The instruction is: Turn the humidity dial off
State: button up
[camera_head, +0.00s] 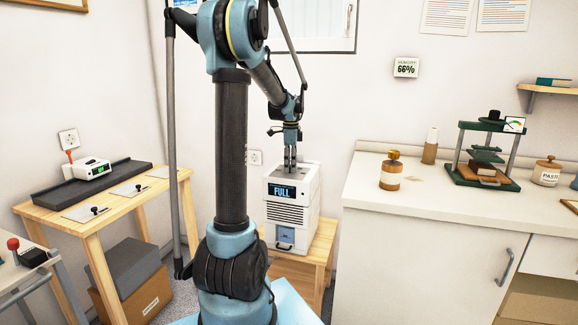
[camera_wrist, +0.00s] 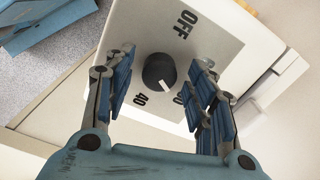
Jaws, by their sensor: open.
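In the wrist view the pointer mark faces the lower right, away from OFF. The dial is on top of a white dehumidifier (camera_head: 291,212) whose screen reads FULL. My gripper (camera_wrist: 160,98) is open, with one finger on each side of the dial in the picture; I see no contact. In the head view my gripper (camera_head: 290,165) points down over the dehumidifier's top, and the dial is not visible there.
The dehumidifier stands on a low wooden stand (camera_head: 322,250). A white counter (camera_head: 430,210) is at right with a jar and a green press (camera_head: 485,160). A wooden bench (camera_head: 75,222) is at left. A wall display (camera_head: 406,67) reads 66%.

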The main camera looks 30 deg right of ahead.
jog(key=shift+c, duration=0.3)
jog(key=c, duration=1)
